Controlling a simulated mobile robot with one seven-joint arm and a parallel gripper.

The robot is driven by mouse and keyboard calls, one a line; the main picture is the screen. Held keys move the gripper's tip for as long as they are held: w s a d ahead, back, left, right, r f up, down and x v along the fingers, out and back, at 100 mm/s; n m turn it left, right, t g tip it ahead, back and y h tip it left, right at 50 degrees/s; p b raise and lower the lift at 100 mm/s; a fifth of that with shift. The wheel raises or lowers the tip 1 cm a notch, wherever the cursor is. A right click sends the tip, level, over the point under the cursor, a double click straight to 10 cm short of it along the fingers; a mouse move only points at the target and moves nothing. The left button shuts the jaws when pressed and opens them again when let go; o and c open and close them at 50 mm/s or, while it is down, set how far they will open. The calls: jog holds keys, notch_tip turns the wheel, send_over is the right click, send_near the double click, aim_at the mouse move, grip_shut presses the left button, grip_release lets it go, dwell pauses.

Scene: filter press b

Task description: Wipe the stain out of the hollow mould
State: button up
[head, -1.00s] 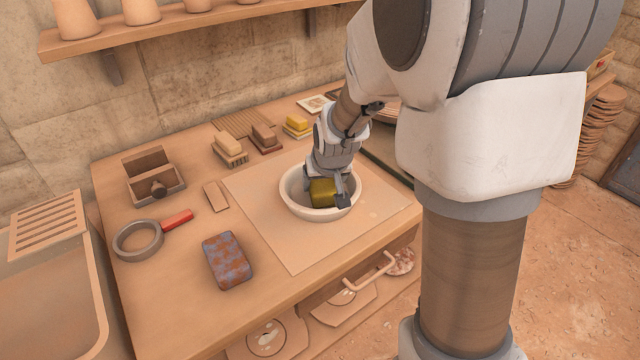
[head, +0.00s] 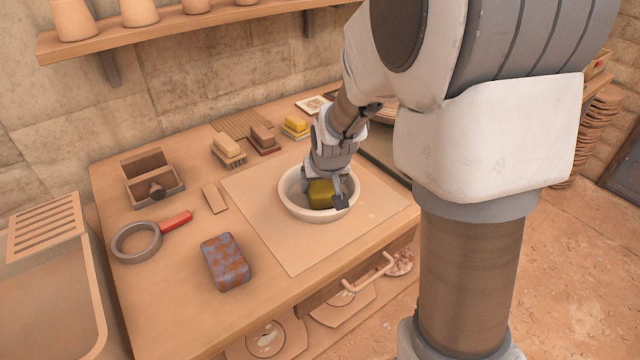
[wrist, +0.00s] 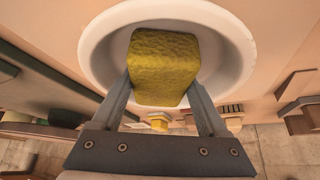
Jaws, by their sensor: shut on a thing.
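The hollow mould is a round white bowl (head: 296,208) on a pale board on the bench; it also shows in the wrist view (wrist: 236,50). My gripper (head: 324,192) reaches down into the bowl and is shut on a yellow-green sponge (wrist: 165,66). In the head view the sponge (head: 320,194) sits inside the bowl, low between the fingers. Whether it touches the bowl's floor I cannot tell. No stain shows; the sponge and gripper hide much of the bowl's inside.
A blue and brown patterned block (head: 227,262) and a ring with a red handle (head: 137,241) lie left of the board (head: 262,212). A wooden box (head: 152,180), brushes and a yellow-topped block (head: 296,126) stand behind. A shelf (head: 180,25) hangs above. The board around the bowl is clear.

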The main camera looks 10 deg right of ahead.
jog(key=shift+a, duration=0.3)
jog(key=shift+r+p, duration=2.9)
jog(key=shift+r, duration=0.9)
